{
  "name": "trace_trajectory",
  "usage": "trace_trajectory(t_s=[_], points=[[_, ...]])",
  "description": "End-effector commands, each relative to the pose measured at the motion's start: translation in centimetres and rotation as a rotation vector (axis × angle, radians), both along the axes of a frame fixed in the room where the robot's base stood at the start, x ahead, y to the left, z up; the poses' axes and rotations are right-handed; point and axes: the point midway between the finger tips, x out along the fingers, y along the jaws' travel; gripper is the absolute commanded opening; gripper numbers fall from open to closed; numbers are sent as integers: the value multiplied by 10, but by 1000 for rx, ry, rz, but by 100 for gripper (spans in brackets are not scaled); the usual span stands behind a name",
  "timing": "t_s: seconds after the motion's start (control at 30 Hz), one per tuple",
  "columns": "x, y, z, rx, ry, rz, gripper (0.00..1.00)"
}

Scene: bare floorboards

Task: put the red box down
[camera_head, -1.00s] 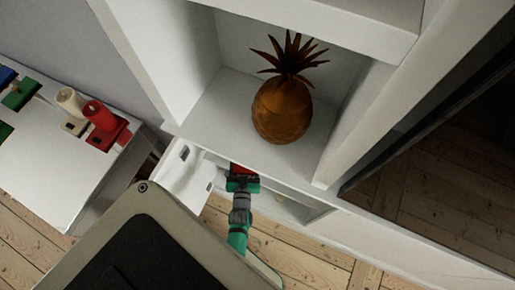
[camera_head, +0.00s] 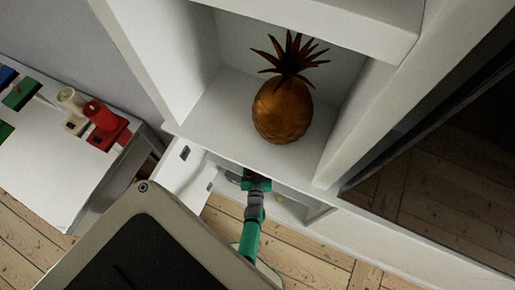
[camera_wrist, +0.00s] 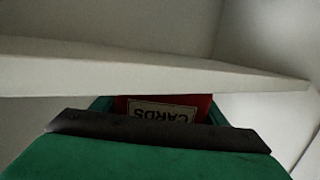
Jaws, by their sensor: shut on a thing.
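The red box (camera_wrist: 190,102), with a label reading "CARDS" upside down, is held in my gripper (camera_head: 257,180). In the wrist view the box shows just beyond the dark bar and green body of the gripper. Its upper part is hidden behind a white board edge (camera_wrist: 120,72). In the head view my gripper reaches into the low white compartment under the pineapple's shelf, and the box is almost wholly hidden. I cannot tell whether the box touches a surface.
A brown pineapple (camera_head: 283,110) stands on the shelf (camera_head: 215,120) above my gripper. An open white door or panel (camera_head: 180,180) stands left of the gripper. A white table (camera_head: 60,165) at the left holds a red candle-like object (camera_head: 104,118) and others.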

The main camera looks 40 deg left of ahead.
Motion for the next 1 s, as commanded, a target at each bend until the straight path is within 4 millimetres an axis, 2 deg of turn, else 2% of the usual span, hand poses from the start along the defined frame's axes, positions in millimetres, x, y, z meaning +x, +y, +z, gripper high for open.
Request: trace_trajectory(t_s=[0.27,0.3,0.37,0.77,1.0], points=[[0,0,-1,1,-1,0,3],[0,0,-2,0,0,0,68],[0,0,-2,0,0,0,83],[0,0,1,0,0,0,85],[-29,-20,4,-2,3,1,85]])
